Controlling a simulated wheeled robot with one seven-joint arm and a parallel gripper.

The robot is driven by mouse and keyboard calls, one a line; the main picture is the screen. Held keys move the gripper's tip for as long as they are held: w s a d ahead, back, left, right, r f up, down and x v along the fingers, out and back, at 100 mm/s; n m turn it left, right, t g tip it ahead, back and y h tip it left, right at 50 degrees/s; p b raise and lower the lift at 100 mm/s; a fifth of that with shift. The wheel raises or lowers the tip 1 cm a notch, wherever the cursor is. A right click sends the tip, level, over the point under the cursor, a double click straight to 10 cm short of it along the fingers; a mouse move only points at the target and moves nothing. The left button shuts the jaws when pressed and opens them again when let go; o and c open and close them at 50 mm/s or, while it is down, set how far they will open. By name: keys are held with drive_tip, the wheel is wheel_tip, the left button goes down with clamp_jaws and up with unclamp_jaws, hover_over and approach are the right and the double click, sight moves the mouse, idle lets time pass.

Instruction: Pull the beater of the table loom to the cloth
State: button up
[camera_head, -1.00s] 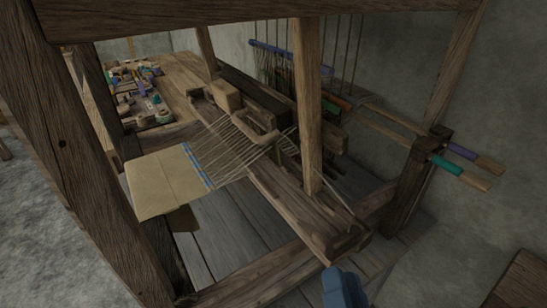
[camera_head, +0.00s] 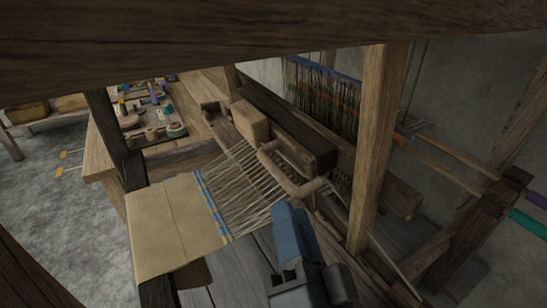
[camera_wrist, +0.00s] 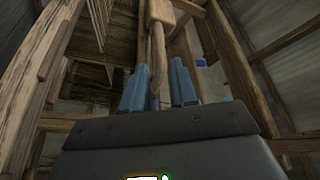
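The tan cloth (camera_head: 170,228), with a blue-striped edge, lies at the loom's near left. Pale warp threads (camera_head: 240,180) run from it to the wooden beater, whose rounded handle bar (camera_head: 292,184) stands just over the threads. A gap of bare threads separates bar and cloth. My gripper (camera_head: 287,210) is beside the threads, just below the handle bar in the head view. In the wrist view its two blue fingers (camera_wrist: 158,66) are apart, with a narrow wooden bar (camera_wrist: 157,50) showing between and beyond them. I cannot tell whether they touch it.
A wooden post (camera_head: 375,150) stands close to the right of my gripper. A thick frame beam (camera_head: 250,45) crosses above. Hanging heddles (camera_head: 325,100) are behind the beater. A bench with small tools (camera_head: 150,115) is at the back left.

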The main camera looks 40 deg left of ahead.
sight(279, 169)
drive_tip(key=shift+p+x, duration=1.3)
drive_tip(key=shift+x, duration=2.9)
clamp_jaws()
